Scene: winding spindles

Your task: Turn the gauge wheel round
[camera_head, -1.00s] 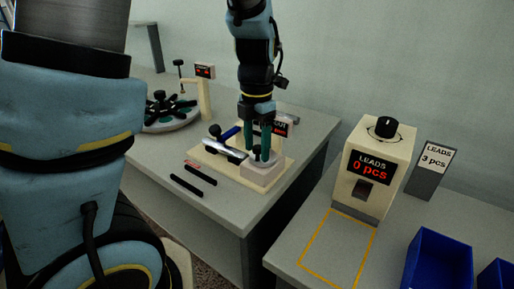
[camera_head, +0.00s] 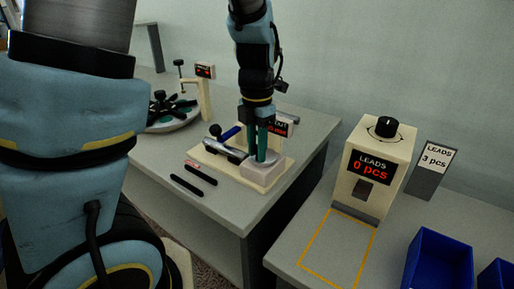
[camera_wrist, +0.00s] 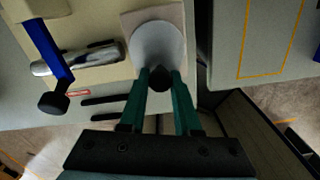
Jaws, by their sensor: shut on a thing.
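The gauge wheel appears to be the pale grey disc (camera_wrist: 157,42) on a light block (camera_head: 262,172), with a dark knob (camera_wrist: 160,79) at its near edge in the wrist view. My gripper (camera_wrist: 160,86) has its green fingers closed in on that knob from both sides. In the head view my gripper (camera_head: 261,157) points down over the block, and its fingers hide most of the wheel. A silver cylinder (camera_wrist: 80,57) lies on the same cream base (camera_wrist: 100,15), beside a blue bar (camera_wrist: 52,48) with a black knob (camera_wrist: 53,103). A red-lettered display (camera_head: 281,128) is partly hidden behind my gripper.
Two black strips (camera_head: 186,185) lie on the grey table in front of the base. A round tray (camera_head: 174,117) with dark pieces stands behind left. A cream LEADS counter (camera_head: 372,165) reading 0 pcs and blue bins (camera_head: 437,260) stand on the right table.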

